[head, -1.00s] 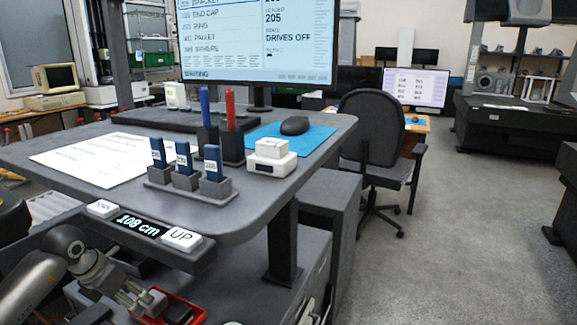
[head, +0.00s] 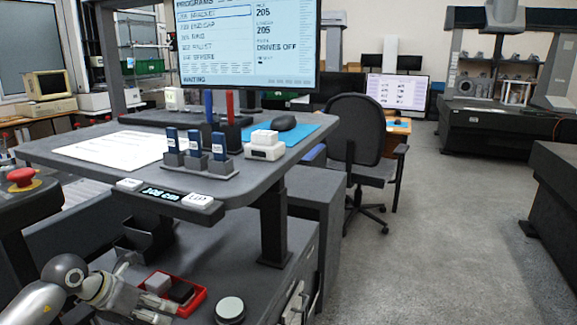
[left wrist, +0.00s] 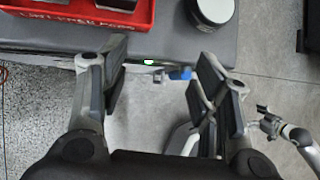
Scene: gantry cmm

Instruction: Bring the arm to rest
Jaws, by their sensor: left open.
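My left gripper (head: 150,308) is at the bottom left of the head view, low beside the lower cabinet and below the desk's control panel. In the left wrist view the left gripper (left wrist: 160,95) shows two fingers spread apart with nothing between them. Grey floor and the cabinet's front edge show beyond the fingers.
A red tray (head: 188,306) with small blocks and a round dark-sided jar (head: 229,310) stand on the lower cabinet close to my left gripper. The grey desk (head: 245,185) overhangs them. A red emergency button (head: 22,178) is at left. Floor (head: 430,240) at right is clear.

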